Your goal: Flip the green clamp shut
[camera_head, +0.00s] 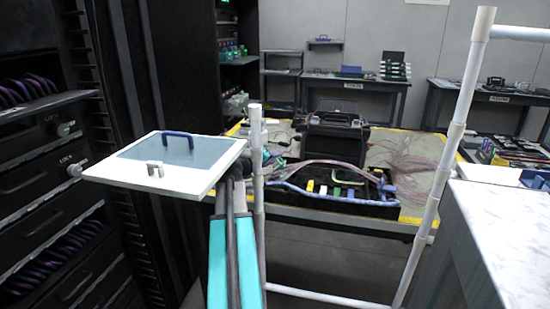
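I cannot make out the green clamp for certain. My arm, with teal sides, reaches up from the bottom of the picture to the right edge of a white panel. My gripper's fingers do not show.
The white panel (102,176) with a blue handle (178,138) stands out at left, beside a dark rack (30,190). A white pipe frame (459,125) stands before the middle bench (400,222), which holds a black open case (335,125). A marble-topped block (510,215) is at right.

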